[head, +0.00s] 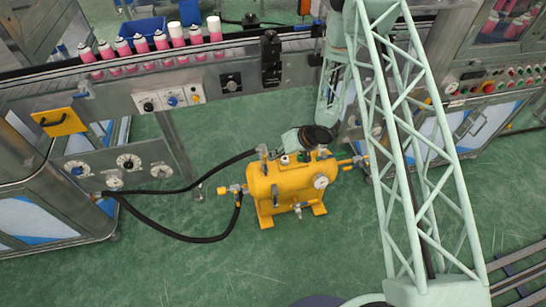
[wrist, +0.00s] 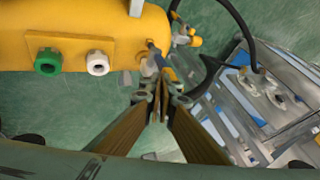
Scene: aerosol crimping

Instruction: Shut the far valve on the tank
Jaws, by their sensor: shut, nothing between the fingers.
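The yellow tank (head: 262,186) stands on the green floor in the middle of the head view, with a round gauge (head: 321,182) on its right end. A left-end fitting (head: 223,190) joins a black hose. In the wrist view the tank (wrist: 75,20) fills the upper left. A small valve with a greyish lever (wrist: 153,50) is at its end, and a yellow fitting (wrist: 186,40) lies beyond. I cannot tell which one is the far valve. My gripper (wrist: 160,88) is shut and empty, its tips just below the lever in the picture; contact is unclear. My wrist hides part of the tank's top in the head view.
Black hoses (head: 180,238) run from the tank to the left cabinet (head: 60,205). A conveyor (head: 215,75) with several pink cans crosses behind. Green (wrist: 47,62) and white (wrist: 97,62) knobs sit on the tank plate. The floor in front of the tank is clear.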

